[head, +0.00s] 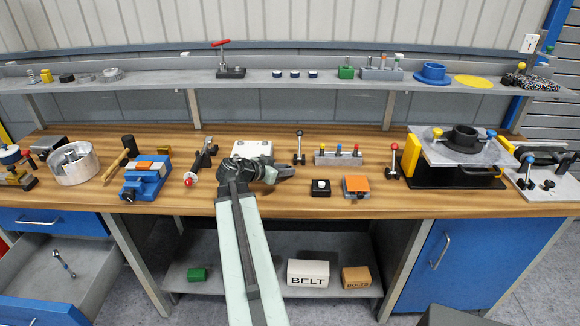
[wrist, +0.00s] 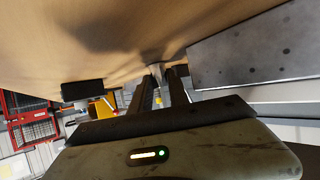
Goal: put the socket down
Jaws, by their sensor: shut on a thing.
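My gripper (head: 288,172) is low over the middle of the wooden bench top (head: 225,195), just in front of a pale block. In the wrist view its two dark fingers (wrist: 164,76) are nearly together. A small, light metallic piece, apparently the socket (wrist: 156,70), shows at their tips, close to the wood. The fingers are shut on it. Most of it is hidden, and I cannot tell whether it touches the bench. In the head view I cannot make it out.
The pale block with dark holes (head: 254,147) is right by the gripper; its grey side (wrist: 245,50) is close in the wrist view. A blue vise (head: 146,180) is left.

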